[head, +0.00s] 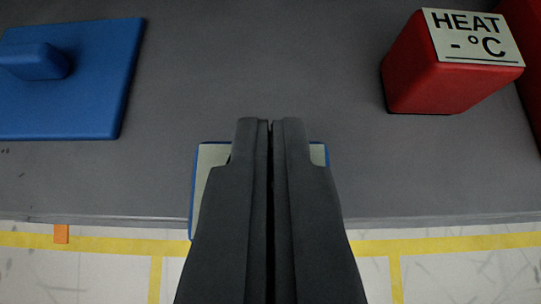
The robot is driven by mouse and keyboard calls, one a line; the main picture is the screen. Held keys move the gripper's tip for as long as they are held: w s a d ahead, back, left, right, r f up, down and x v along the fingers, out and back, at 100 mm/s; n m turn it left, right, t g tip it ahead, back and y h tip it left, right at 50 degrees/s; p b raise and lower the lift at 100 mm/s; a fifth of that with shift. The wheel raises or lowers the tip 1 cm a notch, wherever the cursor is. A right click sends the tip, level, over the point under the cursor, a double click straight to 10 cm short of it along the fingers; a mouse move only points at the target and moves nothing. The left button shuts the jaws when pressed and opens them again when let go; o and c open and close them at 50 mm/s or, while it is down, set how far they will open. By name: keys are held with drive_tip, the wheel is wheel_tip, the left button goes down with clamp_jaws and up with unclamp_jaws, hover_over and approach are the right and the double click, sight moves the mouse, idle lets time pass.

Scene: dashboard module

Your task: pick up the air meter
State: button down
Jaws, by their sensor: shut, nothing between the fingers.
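A block with a pale top face and blue edges (210,156) sits at the lower middle of the grey surface. Most of it is hidden behind my gripper, and no lettering on it shows, so I cannot confirm that it is the air meter. My gripper (270,122) is shut with nothing between its fingers. It reaches up from the bottom middle and covers the centre of the block. I cannot tell whether it touches the block.
A red block (418,72) labelled "HEAT - °C" stands at the upper right, with another red shape at the right edge. A blue plate (95,95) with a raised knob lies at the upper left. The grey surface (260,60) between them is clear. Its front edge borders a yellow-lined floor.

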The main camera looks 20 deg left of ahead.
drive_tip(key=shift+s+f, duration=0.25)
drive_tip(key=shift+f, duration=0.15)
drive_tip(key=shift+w+r, duration=0.1)
drive_tip(key=shift+r, duration=0.55)
